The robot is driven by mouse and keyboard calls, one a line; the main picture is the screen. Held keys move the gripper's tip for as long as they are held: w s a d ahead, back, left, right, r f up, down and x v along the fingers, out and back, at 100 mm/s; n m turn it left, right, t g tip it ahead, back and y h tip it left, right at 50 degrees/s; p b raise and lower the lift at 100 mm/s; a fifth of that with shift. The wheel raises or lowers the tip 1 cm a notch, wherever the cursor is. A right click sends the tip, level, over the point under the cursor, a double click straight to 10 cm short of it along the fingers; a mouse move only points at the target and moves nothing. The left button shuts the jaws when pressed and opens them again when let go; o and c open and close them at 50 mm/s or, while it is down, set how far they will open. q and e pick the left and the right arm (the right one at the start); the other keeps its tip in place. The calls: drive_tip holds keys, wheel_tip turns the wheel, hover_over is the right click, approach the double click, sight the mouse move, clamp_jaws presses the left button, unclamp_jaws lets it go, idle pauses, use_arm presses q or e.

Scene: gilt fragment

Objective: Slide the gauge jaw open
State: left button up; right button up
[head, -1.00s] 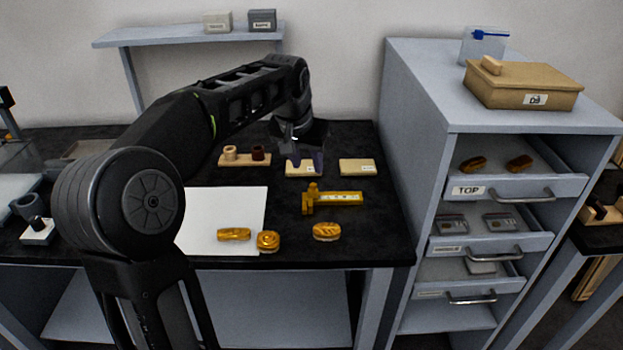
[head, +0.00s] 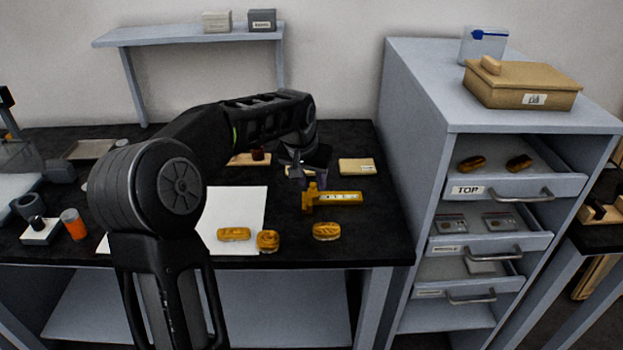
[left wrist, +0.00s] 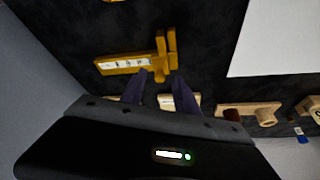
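The yellow gauge (head: 338,198) lies on the dark bench top, with a pale marked scale along its bar and its jaws at the left end. It also shows in the left wrist view (left wrist: 125,63), with its jaw end (left wrist: 167,52) just beyond my fingertips. My left gripper (head: 308,180) is above the bench at the gauge's jaw end, just behind it. In the left wrist view my left gripper (left wrist: 160,85) has its two dark fingers apart with nothing between them. I cannot tell whether a finger touches the gauge. My right gripper is not in view.
Three gilt pieces lie in front, one on the white sheet (head: 240,200) and one (head: 326,231) near the gauge. A beige block (head: 357,166) and a wooden holder (head: 250,159) stand behind. The drawer cabinet (head: 420,130) stands right of the bench, its drawers partly open.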

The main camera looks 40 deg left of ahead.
use_arm(q)
clamp_jaws()
idle(0.3)
idle(1.1)
